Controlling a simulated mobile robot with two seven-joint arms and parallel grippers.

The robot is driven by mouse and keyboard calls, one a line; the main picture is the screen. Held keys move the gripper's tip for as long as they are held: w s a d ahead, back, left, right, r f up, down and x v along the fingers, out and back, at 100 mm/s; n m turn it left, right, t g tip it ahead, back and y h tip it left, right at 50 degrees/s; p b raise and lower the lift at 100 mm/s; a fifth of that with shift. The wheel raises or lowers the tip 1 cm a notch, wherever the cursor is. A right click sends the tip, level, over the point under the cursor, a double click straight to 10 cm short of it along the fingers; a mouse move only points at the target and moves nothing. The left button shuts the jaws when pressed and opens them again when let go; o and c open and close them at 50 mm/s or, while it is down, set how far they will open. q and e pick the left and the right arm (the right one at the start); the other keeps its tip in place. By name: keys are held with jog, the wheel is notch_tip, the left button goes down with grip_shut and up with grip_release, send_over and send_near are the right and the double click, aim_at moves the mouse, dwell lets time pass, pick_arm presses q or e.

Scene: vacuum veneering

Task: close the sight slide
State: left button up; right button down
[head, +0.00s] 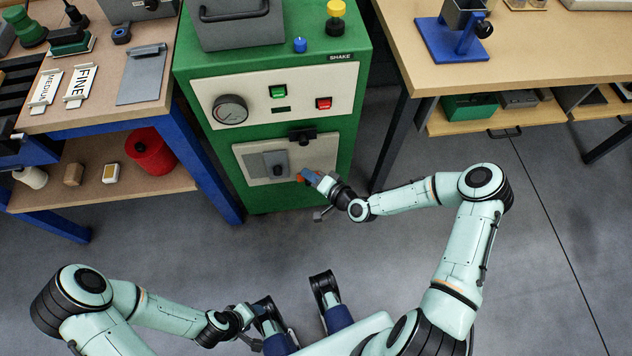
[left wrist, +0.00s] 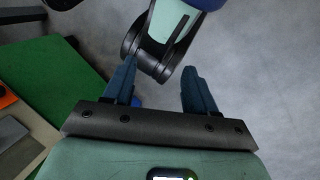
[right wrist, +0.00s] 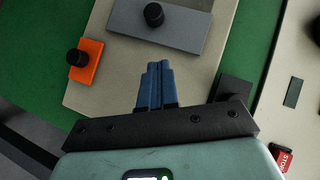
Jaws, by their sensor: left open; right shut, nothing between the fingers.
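A flat grey plate with a black knob, which looks like the sight slide (head: 268,164), is on the lower pale panel of the green machine. In the right wrist view the grey plate (right wrist: 185,28) lies just beyond the fingertips. My right gripper (head: 312,176) is shut and empty in front of that panel; its blue fingers (right wrist: 158,66) point toward the plate without visibly holding it. An orange plate with a black knob (right wrist: 88,65) is left of the fingers. My left gripper (left wrist: 160,78) is open and empty, low near my base. I cannot tell how far the slide is across.
The green machine (head: 345,100) carries a gauge (head: 230,110), a green button (head: 278,92) and a red button (head: 323,103). A black latch-like part (head: 302,136) sits above the panel. Workbenches stand left (head: 185,165) and right (head: 470,86). The floor in front is clear.

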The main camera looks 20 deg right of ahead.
aim_at(281, 169)
pick_arm(q)
jog(key=shift+w+a+f+t+b, duration=0.2)
jog(key=shift+w+a+f+b, duration=0.1)
jog(key=shift+w+f, duration=0.2)
jog(key=shift+w+a+f+t+b, duration=0.25)
jog(key=shift+w+f, duration=0.1)
jog(key=shift+w, duration=0.2)
pick_arm(e)
jog(key=shift+w+a+f, duration=0.55)
jog(key=shift+w+a, duration=0.25)
jog(key=shift+w+a+f, duration=0.5)
jog(key=shift+w+a, duration=0.25)
jog(key=shift+a, duration=0.05)
jog(key=shift+w+a+f, duration=0.55)
jog(key=shift+w+a, duration=0.25)
jog(key=shift+a, duration=0.1)
pick_arm(q)
jog(key=shift+w+a+f, duration=0.1)
jog(key=shift+w+f, duration=0.15)
pick_arm(e)
jog(key=w+a, duration=0.2)
jog(key=a, duration=0.5)
jog(key=shift+a, duration=0.2)
jog(key=shift+r, duration=0.1)
pick_arm(q)
jog(key=shift+s, duration=0.1)
